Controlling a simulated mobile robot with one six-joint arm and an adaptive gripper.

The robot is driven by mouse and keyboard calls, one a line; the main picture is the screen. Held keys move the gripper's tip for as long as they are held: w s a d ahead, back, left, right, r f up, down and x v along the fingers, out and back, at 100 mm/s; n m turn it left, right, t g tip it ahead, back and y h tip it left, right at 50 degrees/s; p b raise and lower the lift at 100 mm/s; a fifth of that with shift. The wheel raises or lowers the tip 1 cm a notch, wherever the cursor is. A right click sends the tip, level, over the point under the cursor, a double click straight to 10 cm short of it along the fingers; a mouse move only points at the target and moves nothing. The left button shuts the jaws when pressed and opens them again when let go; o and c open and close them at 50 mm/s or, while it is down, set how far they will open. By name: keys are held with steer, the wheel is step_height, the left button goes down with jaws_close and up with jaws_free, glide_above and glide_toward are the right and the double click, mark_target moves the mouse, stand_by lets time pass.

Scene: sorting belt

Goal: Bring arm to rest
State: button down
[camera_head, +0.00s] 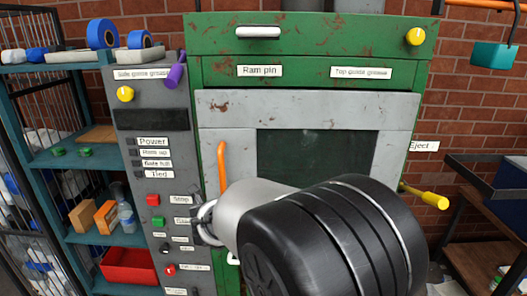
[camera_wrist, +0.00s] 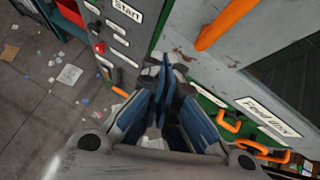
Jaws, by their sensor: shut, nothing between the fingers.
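My arm (camera_head: 320,235) reaches in from the lower right of the head view, in front of the green and grey machine (camera_head: 310,45). Its grey link points left toward the control panel (camera_head: 150,120). My gripper (camera_wrist: 168,68) shows in the wrist view, its blue-grey fingers drawn together with nothing between them. The fingertips appear in front of the gap between the panel and the machine door, near the Start label (camera_wrist: 127,10). I cannot tell whether they touch anything.
An orange door handle (camera_head: 222,168) is close to the arm. A yellow-tipped lever (camera_head: 425,196) sticks out at right. A blue shelf (camera_head: 90,160) with a red bin (camera_head: 128,265) stands at left, a dark rack (camera_head: 485,215) at right. Litter lies on the floor (camera_wrist: 45,90).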

steer(key=s+d+r+n+y+b, duration=0.3)
steer(key=s+d+r+n, duration=0.7)
steer(key=n, duration=0.4)
steer(key=s+d+f+n+g+h+b, duration=0.1)
steer(key=s+d+f+n+g+h, duration=0.1)
steer(key=s+d+n, duration=0.6)
steer(key=s+d+f+n+g+h+b, duration=0.2)
steer(key=s+d+f+n+h, duration=0.2)
steer(key=s+d, duration=1.2)
step_height(320, 180, down, 3)
steer(key=s+n, duration=0.1)
steer(key=n, duration=0.3)
steer(key=shift+d+f+n+g+h, duration=0.2)
steer(key=shift+d+n+g+h, duration=0.1)
steer(key=shift+d, duration=0.05)
steer(key=c, duration=2.4)
jaws_free()
